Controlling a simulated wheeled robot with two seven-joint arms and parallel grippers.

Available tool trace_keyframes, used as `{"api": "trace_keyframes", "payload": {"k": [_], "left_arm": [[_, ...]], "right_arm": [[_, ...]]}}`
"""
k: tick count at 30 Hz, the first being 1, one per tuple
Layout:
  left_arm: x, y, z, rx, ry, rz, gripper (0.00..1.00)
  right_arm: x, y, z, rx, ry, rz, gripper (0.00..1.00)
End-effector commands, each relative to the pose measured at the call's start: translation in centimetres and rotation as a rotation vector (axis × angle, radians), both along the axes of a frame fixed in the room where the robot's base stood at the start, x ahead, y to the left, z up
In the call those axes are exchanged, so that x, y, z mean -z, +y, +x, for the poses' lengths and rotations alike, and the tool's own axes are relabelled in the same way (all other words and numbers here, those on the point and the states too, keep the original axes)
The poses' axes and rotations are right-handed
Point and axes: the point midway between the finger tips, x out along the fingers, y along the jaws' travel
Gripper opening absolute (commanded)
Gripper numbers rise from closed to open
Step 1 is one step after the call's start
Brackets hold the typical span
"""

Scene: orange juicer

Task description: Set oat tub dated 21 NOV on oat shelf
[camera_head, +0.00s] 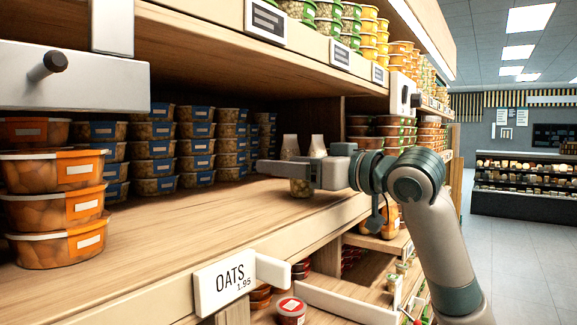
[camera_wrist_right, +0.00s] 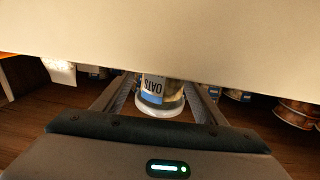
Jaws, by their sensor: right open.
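My right gripper (camera_head: 297,172) reaches in over the shelf board from the right. In the right wrist view its two fingers (camera_wrist_right: 162,103) are open, one on each side of a small clear tub (camera_wrist_right: 153,88) with a pale rim and a blue-and-white label reading OATS, upside down. In the head view a small tub (camera_head: 301,188) shows partly below the fingers. I cannot read a date on it. The oat shelf (camera_head: 170,232) is a wooden board with an OATS 1.95 sign (camera_head: 224,283) on its front edge. My left gripper is out of view.
Stacks of blue-labelled tubs (camera_head: 155,150) fill the shelf's back. Two pale bottle-like shapes (camera_head: 290,146) stand behind the gripper. An upper shelf (camera_head: 200,50) hangs overhead. The board's front middle is clear.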

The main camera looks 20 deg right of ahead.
Motion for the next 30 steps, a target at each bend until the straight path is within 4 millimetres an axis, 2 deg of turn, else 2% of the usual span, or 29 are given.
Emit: {"api": "trace_keyframes", "payload": {"k": [8, 21, 30], "left_arm": [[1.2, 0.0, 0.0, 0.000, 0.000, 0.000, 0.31], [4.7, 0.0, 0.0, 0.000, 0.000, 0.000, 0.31], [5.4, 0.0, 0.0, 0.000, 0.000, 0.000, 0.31]], "right_arm": [[0.1, -1.1, -1.6, 0.002, -0.002, 0.000, 0.65], [0.1, -5.2, -7.8, 0.003, -0.004, -0.001, 0.65], [-0.1, -6.6, -9.9, 0.002, -0.001, 0.001, 0.65]]}}
